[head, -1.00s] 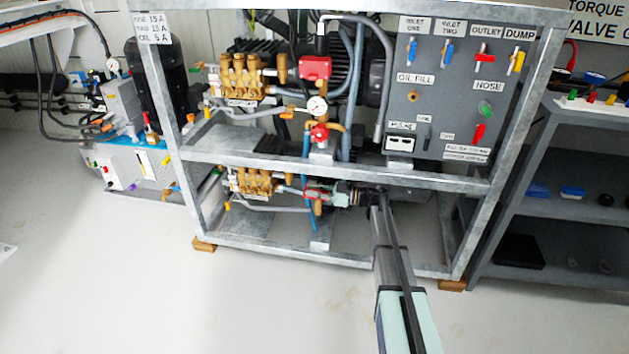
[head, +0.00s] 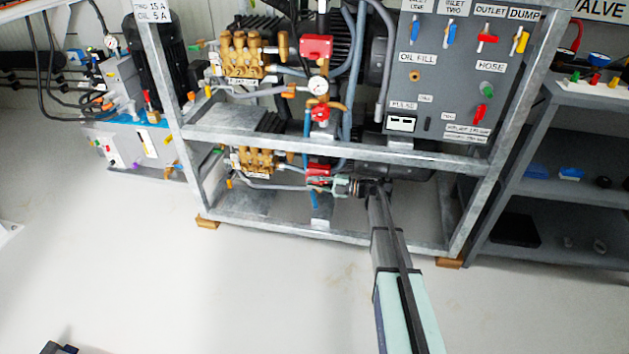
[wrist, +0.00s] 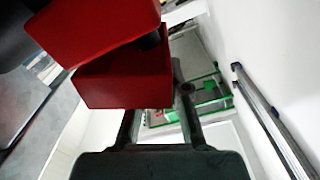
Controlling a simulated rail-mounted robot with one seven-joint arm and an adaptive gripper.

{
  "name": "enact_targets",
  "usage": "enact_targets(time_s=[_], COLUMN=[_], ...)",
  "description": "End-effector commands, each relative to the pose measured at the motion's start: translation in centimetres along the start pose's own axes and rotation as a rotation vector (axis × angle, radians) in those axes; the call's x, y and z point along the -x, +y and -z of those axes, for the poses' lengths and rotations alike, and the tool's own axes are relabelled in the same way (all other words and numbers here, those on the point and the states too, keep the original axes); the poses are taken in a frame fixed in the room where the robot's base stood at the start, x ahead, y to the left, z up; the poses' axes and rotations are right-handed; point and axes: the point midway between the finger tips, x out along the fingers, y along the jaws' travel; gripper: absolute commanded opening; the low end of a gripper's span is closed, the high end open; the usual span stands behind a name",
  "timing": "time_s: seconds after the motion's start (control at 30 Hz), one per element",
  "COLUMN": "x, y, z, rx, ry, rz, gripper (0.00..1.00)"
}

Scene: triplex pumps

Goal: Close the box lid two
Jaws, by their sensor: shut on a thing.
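A small red box (head: 318,172) sits on the lower pump assembly. My gripper (head: 343,186) reaches in from the right and is at the box's right side. In the wrist view the box shows as two red parts: a larger upper part (wrist: 98,28) and a lower part, seemingly the lid (wrist: 125,80). They stand at an angle, with a dark gap between them at the right. My gripper's dark fingers (wrist: 160,118) close around the lower part, which hides much of the left finger. The exact contact is hidden.
A grey metal frame (head: 330,149) surrounds the pumps, its middle bar just above my arm. Another red box (head: 316,46) sits on the upper pump. A grey control panel (head: 450,75) stands upper right, dark shelves (head: 560,190) further right. The floor (head: 270,290) in front is clear.

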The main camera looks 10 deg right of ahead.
Motion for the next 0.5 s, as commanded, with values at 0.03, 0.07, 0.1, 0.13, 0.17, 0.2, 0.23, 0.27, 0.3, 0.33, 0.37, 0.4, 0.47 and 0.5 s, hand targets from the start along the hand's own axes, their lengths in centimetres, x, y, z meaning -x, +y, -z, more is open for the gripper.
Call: enact_targets(time_s=[0.03, 0.07, 0.1, 0.13, 0.17, 0.2, 0.23, 0.27, 0.3, 0.33, 0.37, 0.4, 0.47, 0.5], x=[-0.1, -0.1, -0.1, -0.1, -0.1, -0.1, -0.1, -0.1, -0.1, -0.1, -0.1, -0.1, -0.1, -0.1], y=[-0.4, -0.5, -0.6, -0.7, -0.8, -0.9, -1.0, -1.0, -1.1, -1.2, -1.2, -1.2, -1.3, -1.3], z=[-0.3, -0.5, -0.7, -0.8, -0.9, -1.1, -1.1, -1.3, -1.4, -1.5, -1.6, -1.7, -1.8, -1.9], rx=[0.041, 0.067, 0.101, 0.126, 0.150, 0.180, 0.201, 0.221, 0.246, 0.264, 0.280, 0.301, 0.327, 0.341], ry=[0.001, 0.001, 0.001, 0.001, 0.001, 0.001, 0.001, 0.000, 0.000, 0.000, 0.000, 0.000, 0.000, 0.000], rz=[0.000, 0.000, 0.000, 0.000, 0.000, 0.000, 0.000, 0.000, 0.000, 0.000, 0.000, 0.000, 0.000, 0.000], gripper=[0.00, 0.00, 0.00, 0.00, 0.00, 0.00, 0.00, 0.00, 0.00, 0.00, 0.00, 0.00, 0.00, 0.00])
